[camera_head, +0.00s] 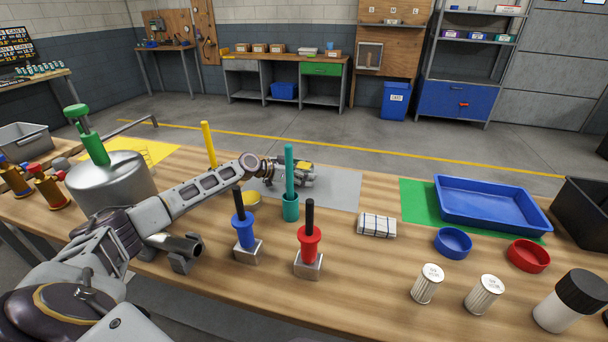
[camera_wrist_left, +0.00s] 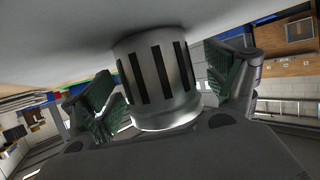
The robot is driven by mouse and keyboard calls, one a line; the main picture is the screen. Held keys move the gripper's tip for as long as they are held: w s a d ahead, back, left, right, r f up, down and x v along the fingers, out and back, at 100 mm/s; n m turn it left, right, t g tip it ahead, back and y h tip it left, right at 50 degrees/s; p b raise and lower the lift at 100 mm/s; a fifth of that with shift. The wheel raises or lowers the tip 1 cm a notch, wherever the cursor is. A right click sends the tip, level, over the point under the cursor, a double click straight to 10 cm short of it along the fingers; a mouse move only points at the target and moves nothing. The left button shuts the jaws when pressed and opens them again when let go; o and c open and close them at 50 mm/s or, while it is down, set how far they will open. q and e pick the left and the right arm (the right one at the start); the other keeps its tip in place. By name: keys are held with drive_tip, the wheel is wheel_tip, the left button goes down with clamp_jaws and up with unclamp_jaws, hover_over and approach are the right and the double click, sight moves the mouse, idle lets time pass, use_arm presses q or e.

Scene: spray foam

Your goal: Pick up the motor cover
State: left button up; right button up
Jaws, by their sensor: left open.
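A silver cylinder with dark vertical slots (camera_wrist_left: 158,78), which looks like the motor cover, stands against a pale grey surface in the left wrist view, which appears upside down. My left gripper (camera_wrist_left: 160,92) is open, with one green-padded finger on each side of it. I see gaps beside the cylinder and cannot tell any contact. In the head view my left gripper (camera_head: 304,174) is low over the grey mat (camera_head: 342,192), partly behind a teal rod. The cover cannot be made out there. My right gripper is not in view.
The teal rod in its cup (camera_head: 290,207) stands close in front of my left gripper. Blue (camera_head: 244,232) and red (camera_head: 309,243) handled tools stand nearer. A yellow rod (camera_head: 209,144) and a metal pot (camera_head: 111,182) are left. A blue tray (camera_head: 492,207) lies right.

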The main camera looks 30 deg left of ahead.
sight(304, 165)
use_arm(q)
drive_tip(key=c, duration=1.2)
drive_tip(key=shift+r, duration=0.15)
drive_tip(key=shift+c, duration=0.2)
drive_tip(key=shift+r, duration=0.45)
wheel_tip(304, 165, up, 8)
drive_tip(key=shift+r+p, duration=0.2)
drive_tip(key=shift+p, duration=0.45)
drive_tip(key=shift+r, duration=0.3)
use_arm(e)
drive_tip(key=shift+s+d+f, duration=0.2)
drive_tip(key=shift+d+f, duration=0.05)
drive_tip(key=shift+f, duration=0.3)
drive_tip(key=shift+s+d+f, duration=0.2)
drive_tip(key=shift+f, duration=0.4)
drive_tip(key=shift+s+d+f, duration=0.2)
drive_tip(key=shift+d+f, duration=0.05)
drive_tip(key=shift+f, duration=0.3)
